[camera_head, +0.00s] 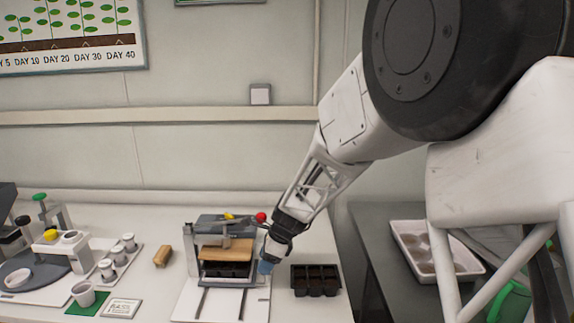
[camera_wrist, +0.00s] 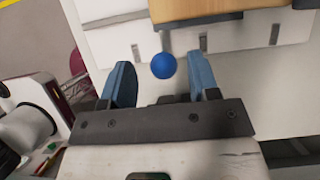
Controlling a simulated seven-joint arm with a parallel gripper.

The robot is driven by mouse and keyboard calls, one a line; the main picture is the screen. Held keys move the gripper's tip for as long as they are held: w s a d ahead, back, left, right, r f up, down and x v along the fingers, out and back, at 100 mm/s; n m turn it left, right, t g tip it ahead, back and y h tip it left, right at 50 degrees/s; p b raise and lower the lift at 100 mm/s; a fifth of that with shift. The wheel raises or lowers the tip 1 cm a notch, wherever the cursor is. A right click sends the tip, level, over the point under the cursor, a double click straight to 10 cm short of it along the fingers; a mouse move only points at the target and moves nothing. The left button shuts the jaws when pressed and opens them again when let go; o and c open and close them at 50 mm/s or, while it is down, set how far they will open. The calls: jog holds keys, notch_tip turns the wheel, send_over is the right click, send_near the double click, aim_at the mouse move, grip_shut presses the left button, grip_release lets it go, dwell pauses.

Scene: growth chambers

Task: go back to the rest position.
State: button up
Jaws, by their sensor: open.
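My gripper (camera_head: 266,266) is at the right front side of a small press-like device (camera_head: 194,252) on the white bench. In the wrist view its two blue fingers stand apart, one on each side of a small blue ball (camera_wrist: 163,65). The ball seems to be beyond or between the fingertips; I cannot tell whether they touch it. Nothing is seen clamped. The device has a wooden plate (camera_head: 226,249) over a dark tray (camera_head: 226,269) and a red ball knob (camera_head: 260,217) on top. My arm comes down from the upper right.
A dark cell tray (camera_head: 316,281) stands right of the device. Left are a wooden block (camera_head: 162,256), white jars (camera_head: 129,243), a cup on a green mat (camera_head: 84,294) and a stand with a yellow knob (camera_head: 51,235). A white tray (camera_head: 408,252) lies on the grey side table.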

jog(key=shift+f, duration=0.85)
jog(key=shift+s+d+r, duration=0.1)
jog(key=shift+d+r, duration=0.15)
jog(key=shift+r, duration=0.2)
jog(key=s+d+r+n+h, duration=0.1)
jog(key=s+d+r+n, duration=0.4)
jog(key=s+d+r, duration=0.3)
jog(key=s+d+r+n+t+h, duration=0.1)
jog(key=s+d+r+n, duration=0.2)
jog(key=s, duration=0.6)
jog(key=s+d+r+n+h, duration=0.2)
jog(key=s+d+n, duration=0.3)
jog(key=s+d, duration=0.3)
jog(key=s+d+r+n+t+h, duration=0.1)
jog(key=s+d+r+n, duration=0.2)
jog(key=s, duration=0.9)
jog(key=shift+d+r+n+t, duration=0.3)
jog(key=shift+d+n, duration=0.6)
jog(key=shift+d, duration=0.35)
